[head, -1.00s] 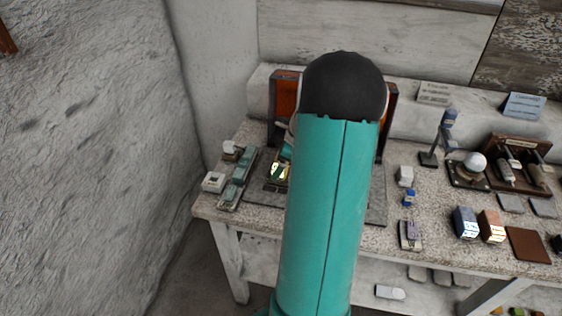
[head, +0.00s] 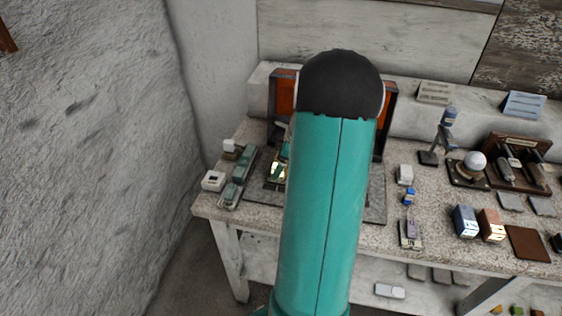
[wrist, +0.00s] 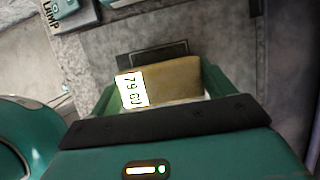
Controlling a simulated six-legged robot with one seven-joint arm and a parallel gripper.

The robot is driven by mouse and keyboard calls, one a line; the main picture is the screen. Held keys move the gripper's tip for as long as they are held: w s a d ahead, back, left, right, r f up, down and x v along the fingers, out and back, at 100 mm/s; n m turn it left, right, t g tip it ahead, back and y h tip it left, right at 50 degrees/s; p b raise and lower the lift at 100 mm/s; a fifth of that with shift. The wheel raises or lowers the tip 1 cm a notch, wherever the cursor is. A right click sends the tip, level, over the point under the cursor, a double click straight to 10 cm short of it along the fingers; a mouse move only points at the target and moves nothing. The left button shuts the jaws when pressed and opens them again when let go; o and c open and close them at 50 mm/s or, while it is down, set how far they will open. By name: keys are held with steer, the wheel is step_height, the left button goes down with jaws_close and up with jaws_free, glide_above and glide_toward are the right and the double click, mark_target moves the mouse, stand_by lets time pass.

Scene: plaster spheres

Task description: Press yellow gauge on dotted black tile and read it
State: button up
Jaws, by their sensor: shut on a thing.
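The yellow gauge (wrist: 175,80) is a block held between the green fingers of my gripper (wrist: 155,95), which is shut on it. Its lit white display (wrist: 132,90) faces the wrist camera, turned sideways, and seems to read 79 GU. A dark tile (wrist: 150,56) shows just beyond the gauge, mostly covered by it. I cannot see dots, or whether the gauge touches the tile. In the head view a sliver of the gauge (head: 278,172) shows left of my arm, which hides most of the gripper.
A green rail-like object (head: 238,180) and a small white box (head: 213,181) stand left of the work spot. An orange-panelled frame (head: 285,92) stands behind. A lamp (head: 447,135), blue box (head: 466,222) and orange box (head: 491,226) stand on the right.

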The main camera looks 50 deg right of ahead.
steer(key=shift+r, duration=3.45)
